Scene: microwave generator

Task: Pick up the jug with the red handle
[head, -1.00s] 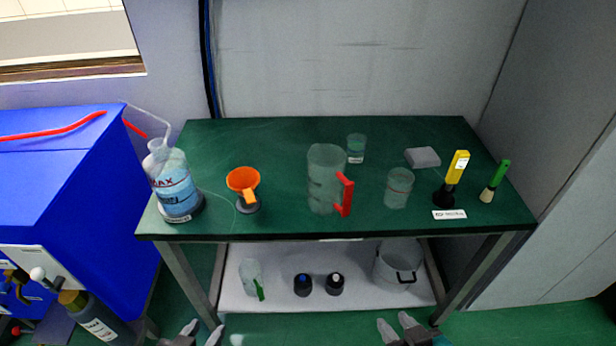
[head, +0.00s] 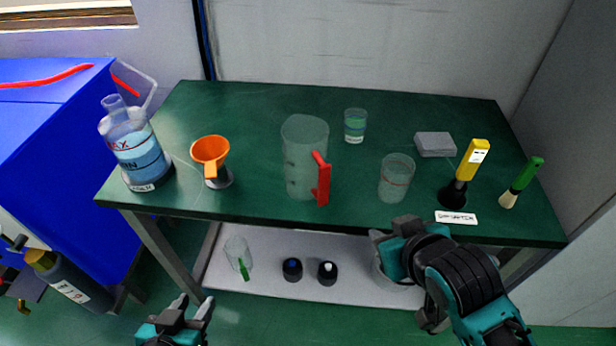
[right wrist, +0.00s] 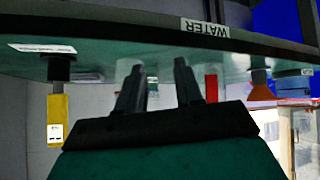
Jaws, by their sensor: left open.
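The clear jug (head: 303,160) stands upright on the green table, left of its middle. Its red handle (head: 322,180) is on the jug's right side, toward the front edge. In the right wrist view the red handle (right wrist: 211,88) shows beyond the fingers. My right gripper (head: 392,230) is at the table's front edge, right of the jug and apart from it. In the right wrist view its two fingers (right wrist: 158,85) are apart with nothing held. My left gripper (head: 190,308) is open and empty, low in front of the table.
A clear beaker (head: 396,180) stands between the jug and my right gripper's side. An orange funnel (head: 209,150) stands left of the jug, a small beaker (head: 355,126) behind. A yellow-handled tool (head: 472,160) is at right. The table's front edge (head: 270,220) lies before my grippers.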

